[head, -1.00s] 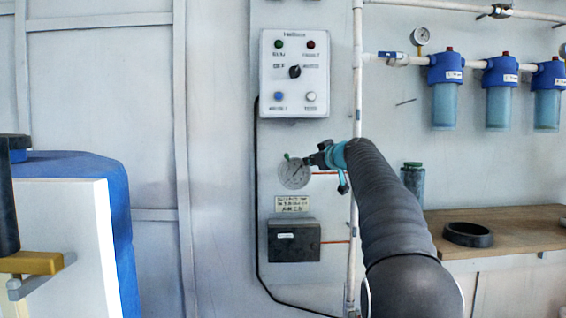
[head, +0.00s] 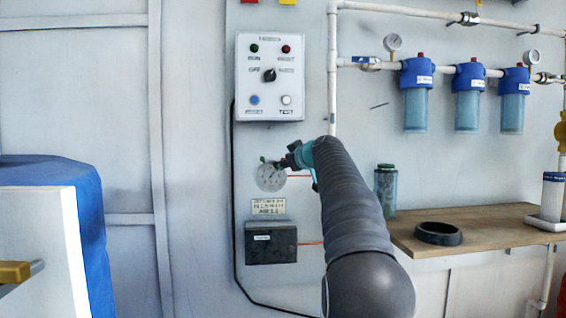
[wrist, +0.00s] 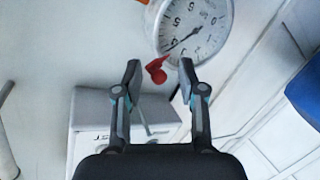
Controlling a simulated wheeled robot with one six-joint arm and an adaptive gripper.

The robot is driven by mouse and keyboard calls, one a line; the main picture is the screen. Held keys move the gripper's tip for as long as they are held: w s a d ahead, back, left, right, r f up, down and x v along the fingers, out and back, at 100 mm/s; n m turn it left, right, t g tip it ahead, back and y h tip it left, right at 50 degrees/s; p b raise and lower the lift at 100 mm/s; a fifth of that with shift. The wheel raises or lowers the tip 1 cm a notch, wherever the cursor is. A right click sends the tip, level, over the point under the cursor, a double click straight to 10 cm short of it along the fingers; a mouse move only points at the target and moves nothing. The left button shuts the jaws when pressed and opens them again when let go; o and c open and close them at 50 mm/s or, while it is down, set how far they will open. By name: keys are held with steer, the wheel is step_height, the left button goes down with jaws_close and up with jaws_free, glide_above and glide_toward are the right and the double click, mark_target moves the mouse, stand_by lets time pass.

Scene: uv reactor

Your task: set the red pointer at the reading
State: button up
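The round white gauge (wrist: 188,30) is at the top of the wrist view, with dark numerals and a thin black needle. The red pointer (wrist: 157,70) is at the gauge's lower left edge in that view. My gripper (wrist: 160,80) is open, with one finger on each side of the red pointer; it does not look clamped on it. In the head view, the gauge (head: 271,178) is on the wall with my gripper (head: 284,162) at its upper right. A small green part shows at the gauge's upper left. The red pointer cannot be made out there.
A white control box (head: 270,77) with a knob and buttons is above the gauge. A dark box (head: 271,243) is below it. A white vertical pipe (head: 332,95) runs close to my arm. A wooden bench (head: 490,228) and blue filters (head: 417,90) are at the right.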

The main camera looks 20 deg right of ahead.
steer(key=s+r, duration=0.2)
steer(key=s, duration=1)
steer(key=shift+d+r, duration=0.15)
steer(key=shift+w, duration=0.1)
